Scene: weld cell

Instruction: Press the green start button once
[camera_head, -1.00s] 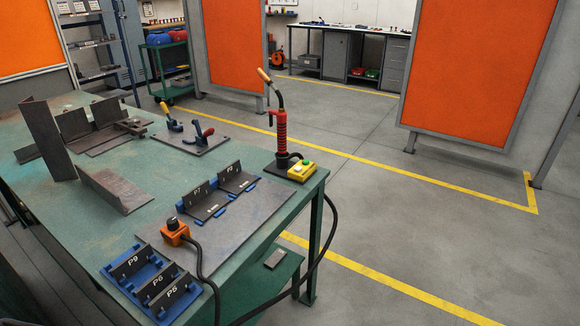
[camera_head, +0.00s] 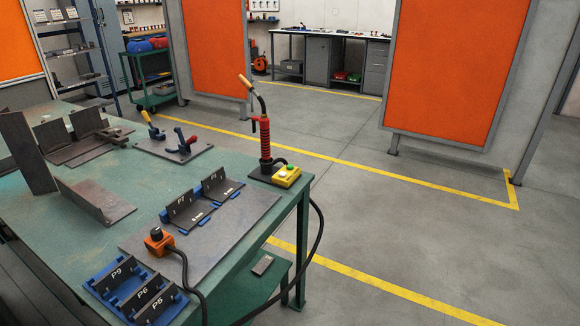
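A small yellow box (camera_head: 287,178) sits at the far right corner of the green workbench (camera_head: 90,245). On its top is a green button (camera_head: 291,168), with a second, pale button beside it. The box is next to the dark base of a stand that holds a welding torch with a red coiled part (camera_head: 265,140). Nothing covers the green button. My gripper is not in view.
An orange box with a black knob (camera_head: 157,241) sits on a metal plate at the bench's front, its cable hanging over the edge. Labelled plates in blue holders (camera_head: 135,290), brackets and clamps (camera_head: 175,143) stand around. The floor right of the bench (camera_head: 400,220) is clear.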

